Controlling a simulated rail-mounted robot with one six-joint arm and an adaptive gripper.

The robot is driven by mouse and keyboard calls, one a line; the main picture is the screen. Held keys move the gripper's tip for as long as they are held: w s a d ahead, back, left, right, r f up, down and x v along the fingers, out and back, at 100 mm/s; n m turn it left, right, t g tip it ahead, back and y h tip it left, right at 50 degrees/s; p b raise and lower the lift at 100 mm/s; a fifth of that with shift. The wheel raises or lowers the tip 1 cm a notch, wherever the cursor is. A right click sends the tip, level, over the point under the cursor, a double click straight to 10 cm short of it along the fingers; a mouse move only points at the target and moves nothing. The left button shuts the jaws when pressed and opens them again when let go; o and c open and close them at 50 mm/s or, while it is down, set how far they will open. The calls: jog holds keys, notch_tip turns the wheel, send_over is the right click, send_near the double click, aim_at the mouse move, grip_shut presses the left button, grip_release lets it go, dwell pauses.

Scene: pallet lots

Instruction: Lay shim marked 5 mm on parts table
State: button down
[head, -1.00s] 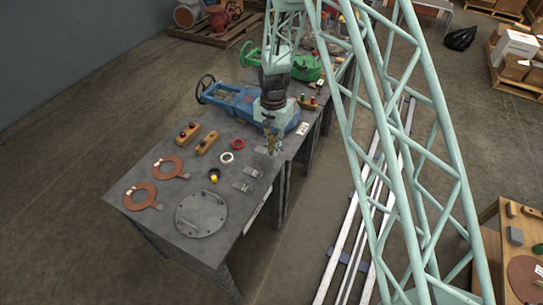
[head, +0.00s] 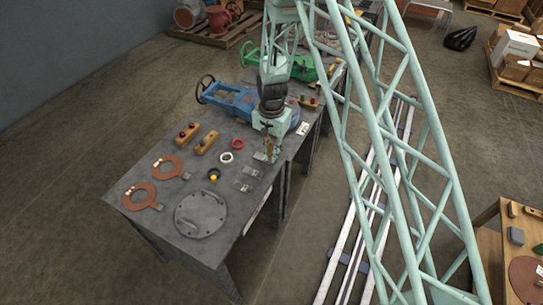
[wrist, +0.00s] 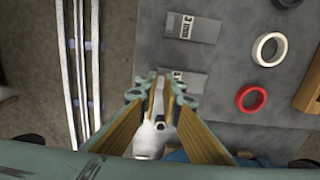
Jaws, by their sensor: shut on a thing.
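My gripper (head: 271,157) is low over the right edge of the grey parts table (head: 185,160), pointing down. In the wrist view its fingertips (wrist: 159,88) are close together on a thin grey piece, which looks like a shim; the fingers hide most of it. A grey plate with a white label (wrist: 182,82) shows right beside the fingertips, partly covered, its mark unreadable. I cannot tell whether it is the held piece. Another grey shim (wrist: 190,28) lies flat, its label seeming to read 1 mm. In the head view, two flat shims (head: 249,171) (head: 240,186) lie nearer the camera.
A white ring (head: 226,158), a red ring (head: 238,144), orange gaskets (head: 139,195) and a round grey cover (head: 201,214) lie on the table. Some bare tabletop shows between these parts.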

jog(key=shift+f, duration=0.1)
dwell(0.3)
jog(key=c, duration=2.8)
grip_release()
jog(key=shift+r+p, duration=0.75)
jog(key=shift+r, duration=5.4)
jog(key=shift+d+r, duration=0.1)
